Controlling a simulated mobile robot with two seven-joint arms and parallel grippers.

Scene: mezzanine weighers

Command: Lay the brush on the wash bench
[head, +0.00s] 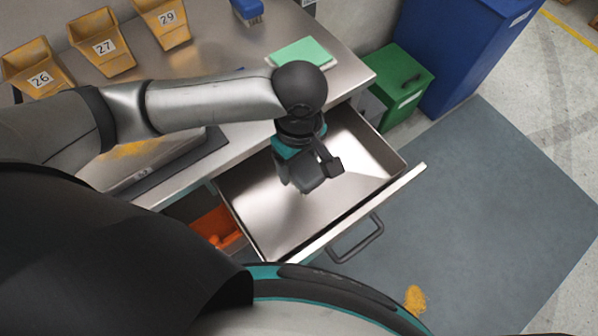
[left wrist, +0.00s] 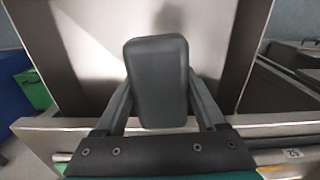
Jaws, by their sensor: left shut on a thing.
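My left gripper (head: 308,180) points down over an open, bare metal drawer (head: 345,205). It is shut on a dark grey rounded block (left wrist: 158,82), which sits between the two fingers in the left wrist view. No bristles show on this block, so I cannot tell whether it is a brush. A blue brush-like thing (head: 246,9) with paler bristles lies at the back of the metal bench top (head: 225,60), at the top of the head view. I cannot tell which surface is the wash bench. My right gripper is not in view.
Yellow scoop bins (head: 104,46) stand along the bench. A green pad (head: 303,52) lies near its right corner. A weigher with yellow powder (head: 125,165) is at left. A green box (head: 402,82) and blue bin (head: 470,50) stand right. The drawer front (head: 375,212) juts over the floor mat.

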